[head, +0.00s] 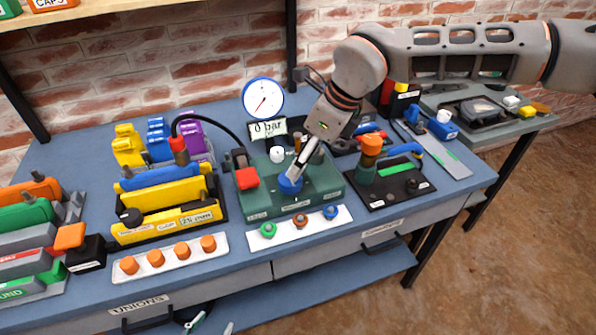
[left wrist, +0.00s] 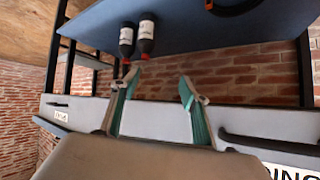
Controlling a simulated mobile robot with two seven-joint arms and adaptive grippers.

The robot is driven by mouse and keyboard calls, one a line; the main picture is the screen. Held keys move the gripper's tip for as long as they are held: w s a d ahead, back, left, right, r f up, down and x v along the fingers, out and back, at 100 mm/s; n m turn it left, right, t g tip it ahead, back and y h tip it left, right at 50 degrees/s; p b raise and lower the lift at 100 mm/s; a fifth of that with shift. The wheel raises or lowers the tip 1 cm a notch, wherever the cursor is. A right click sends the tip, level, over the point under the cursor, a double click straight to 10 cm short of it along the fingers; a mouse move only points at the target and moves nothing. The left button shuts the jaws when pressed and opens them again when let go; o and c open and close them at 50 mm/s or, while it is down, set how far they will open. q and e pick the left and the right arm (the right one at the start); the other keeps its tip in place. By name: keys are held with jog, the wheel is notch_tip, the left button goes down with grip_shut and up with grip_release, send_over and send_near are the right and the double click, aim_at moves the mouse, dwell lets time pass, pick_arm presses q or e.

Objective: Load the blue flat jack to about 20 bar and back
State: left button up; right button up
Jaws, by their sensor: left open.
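The blue flat jack (head: 158,177) stands behind yellow plates in a dark rack. A red coupler (head: 179,148) on a black hose sits at its right end; whether they are joined is unclear. The green pump block (head: 248,203) carries a round gauge (head: 263,98) and a sign (head: 267,128) reading 0 bar. My right gripper (head: 294,172) comes down from the right to a blue knob (head: 290,185) on the block; its grip is unclear. My left gripper (head: 212,325) is low in front of the bench, open and empty, as the left wrist view (left wrist: 158,85) shows.
A white strip with orange caps (head: 157,259) and one with coloured knobs (head: 300,222) lie along the front edge. A black tray (head: 392,190) is right of the block. The left wrist view shows two dark bottles (left wrist: 136,38) and drawer fronts.

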aim_at(290, 182)
jog(key=x, duration=0.7)
jog(key=shift+a+f, duration=0.2)
jog(key=shift+f, duration=0.1)
jog(key=c, duration=1.1)
